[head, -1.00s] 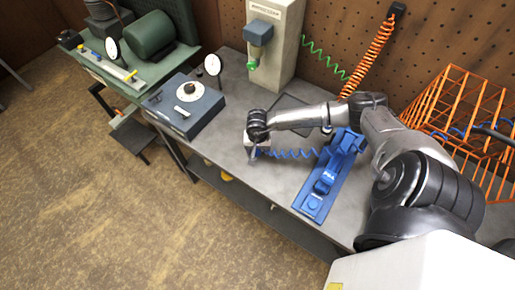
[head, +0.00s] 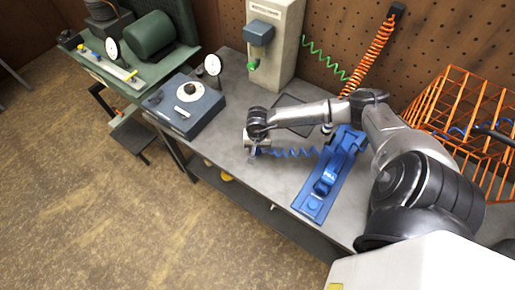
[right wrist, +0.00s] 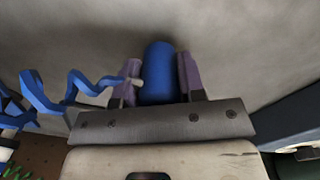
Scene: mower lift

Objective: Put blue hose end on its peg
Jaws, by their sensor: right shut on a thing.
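The blue hose end (right wrist: 160,72) is a rounded blue cylinder between the fingers of my right gripper (right wrist: 160,78) in the right wrist view. In the head view my right gripper (head: 262,154) is shut on it above the front part of the grey bench. A coiled blue hose (head: 293,153) runs from the hose end to the blue unit (head: 330,175) on the bench. The coil also shows at the left of the right wrist view (right wrist: 75,85). I cannot make out the hose end's peg. My left gripper is not in view.
A grey-blue box with a round dial (head: 185,107) stands left on the bench (head: 230,160). A grey cabinet (head: 274,40) stands behind. An orange wire basket (head: 465,125) is at the right. Green (head: 325,58) and orange (head: 372,55) coiled hoses hang by the pegboard.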

